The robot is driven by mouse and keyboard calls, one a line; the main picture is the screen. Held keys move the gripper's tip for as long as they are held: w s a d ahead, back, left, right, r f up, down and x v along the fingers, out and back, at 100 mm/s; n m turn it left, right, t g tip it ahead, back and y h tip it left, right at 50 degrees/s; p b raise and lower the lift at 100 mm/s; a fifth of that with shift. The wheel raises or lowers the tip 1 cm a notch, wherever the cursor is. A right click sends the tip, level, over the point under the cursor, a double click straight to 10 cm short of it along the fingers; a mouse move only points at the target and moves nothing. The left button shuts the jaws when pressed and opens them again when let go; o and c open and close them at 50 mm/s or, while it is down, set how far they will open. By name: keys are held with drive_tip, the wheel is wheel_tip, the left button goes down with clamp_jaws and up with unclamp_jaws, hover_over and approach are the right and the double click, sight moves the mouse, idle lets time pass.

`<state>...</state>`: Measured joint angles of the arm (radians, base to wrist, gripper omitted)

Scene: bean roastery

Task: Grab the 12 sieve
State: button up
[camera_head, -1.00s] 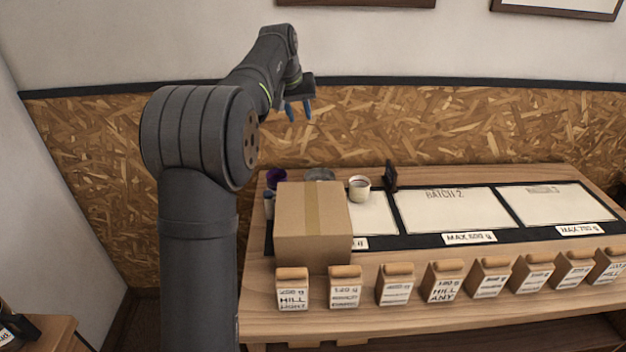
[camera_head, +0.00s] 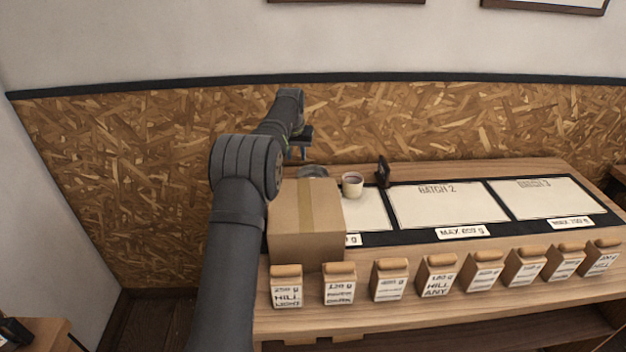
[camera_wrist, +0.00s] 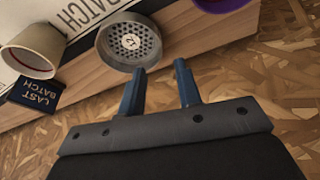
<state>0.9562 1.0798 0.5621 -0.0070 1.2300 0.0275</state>
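A grey round sieve (camera_wrist: 129,42) with a perforated bottom and a small round mark at its centre lies on the table in the wrist view. The mark looks like a number, but I cannot read it surely. In the head view the sieve (camera_head: 313,171) shows only partly, behind a cardboard box. My gripper (camera_wrist: 160,84) is open and empty, its two blue fingers apart and pointing toward the sieve's near rim. In the head view my gripper (camera_head: 299,152) is above the back left of the table, close over the sieve.
The cardboard box (camera_head: 306,222) stands in front of the sieve. A cream cup (camera_head: 352,186) and a dark "Last batch" sign (camera_wrist: 35,93) are beside it. A purple object (camera_wrist: 222,3) lies at the wrist view's top edge. Several labelled bean bags (camera_head: 389,280) line the front.

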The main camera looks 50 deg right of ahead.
sight(298, 174)
drive_tip(key=x, duration=0.9)
drive_tip(key=shift+f, duration=0.2)
drive_tip(key=shift+a+r, duration=0.1)
clamp_jaws()
